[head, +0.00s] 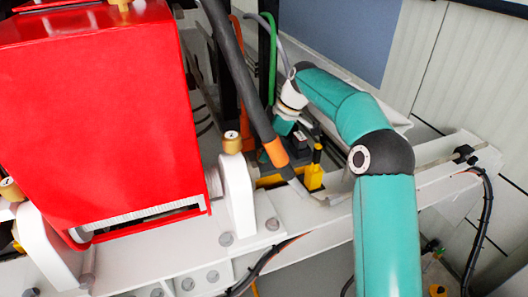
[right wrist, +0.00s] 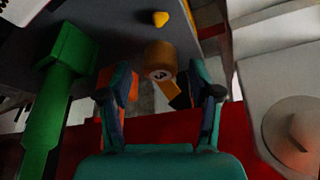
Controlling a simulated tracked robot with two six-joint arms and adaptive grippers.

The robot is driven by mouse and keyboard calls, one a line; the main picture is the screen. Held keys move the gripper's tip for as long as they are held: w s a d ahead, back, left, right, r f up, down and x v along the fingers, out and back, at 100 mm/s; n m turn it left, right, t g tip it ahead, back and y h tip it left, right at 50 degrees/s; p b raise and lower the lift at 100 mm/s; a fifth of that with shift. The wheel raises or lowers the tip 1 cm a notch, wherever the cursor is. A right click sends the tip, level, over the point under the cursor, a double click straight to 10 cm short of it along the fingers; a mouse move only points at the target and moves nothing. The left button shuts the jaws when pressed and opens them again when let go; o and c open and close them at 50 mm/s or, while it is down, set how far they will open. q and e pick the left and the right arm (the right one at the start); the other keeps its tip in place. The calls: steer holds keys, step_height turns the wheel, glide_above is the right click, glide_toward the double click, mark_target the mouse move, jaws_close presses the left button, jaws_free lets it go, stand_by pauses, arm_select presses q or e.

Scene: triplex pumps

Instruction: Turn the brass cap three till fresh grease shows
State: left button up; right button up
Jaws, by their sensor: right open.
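Brass caps sit on white bearing brackets beside the red housing in the head view: one right of it (head: 232,142), one at the left edge (head: 10,190), and one at the top edge (head: 120,4). The marks on their tops are too small to read. My right gripper (head: 287,126) is farther back, partly hidden behind a dark hose. In the right wrist view my right gripper (right wrist: 162,91) is open, with a brass cap (right wrist: 159,56) showing between and just beyond its fingertips. Its mark is unclear, and I cannot tell whether they touch. My left gripper is not in view.
The red housing (head: 95,120) fills the left. A dark hose with an orange end (head: 276,152) crosses in front of my right gripper. A yellow block (head: 314,175) stands by the white beam. A green part (right wrist: 60,85) is left of my fingers in the right wrist view.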

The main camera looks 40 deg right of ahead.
steer(key=shift+w+a+f, duration=0.15)
steer(key=shift+a+f, duration=0.05)
steer(key=shift+f, duration=0.35)
steer(key=c, duration=1.1)
steer(key=shift+f+m+b, duration=0.1)
steer(key=shift+m+b, duration=0.3)
steer(key=shift+b, duration=0.05)
steer(key=shift+c, duration=0.2)
steer(key=shift+m+h, duration=0.3)
steer(key=shift+m, duration=0.1)
steer(key=shift+t, duration=0.3)
